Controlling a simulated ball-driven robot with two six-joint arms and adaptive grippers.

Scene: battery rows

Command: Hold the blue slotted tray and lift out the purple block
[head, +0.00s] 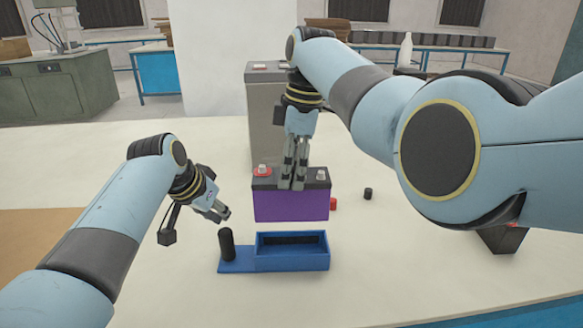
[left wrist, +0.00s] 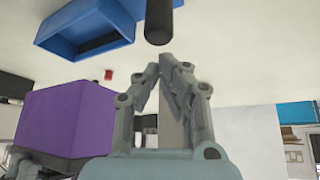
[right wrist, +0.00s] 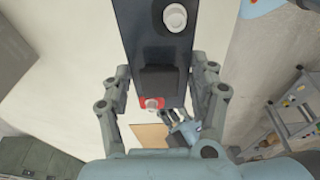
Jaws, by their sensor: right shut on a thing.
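The blue slotted tray (head: 263,263) lies on the white table, its slot showing dark and without the block. A black upright post (head: 226,244) stands on its left end; it also shows in the left wrist view (left wrist: 158,22). The purple block (head: 291,205), with a black top and two terminals, is clear of the tray; it hangs apart from it in the left wrist view (left wrist: 62,120). My right gripper (head: 293,183) points down, shut on the block's top part. My left gripper (head: 224,214) is just above and behind the post, apart from it; its fingertips are close together.
A tall grey battery (head: 264,125) stands behind the block. A red cap (head: 333,204) and a small black cylinder (head: 368,193) lie right of it. A dark block (head: 503,239) sits under my right arm. The table front is clear.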

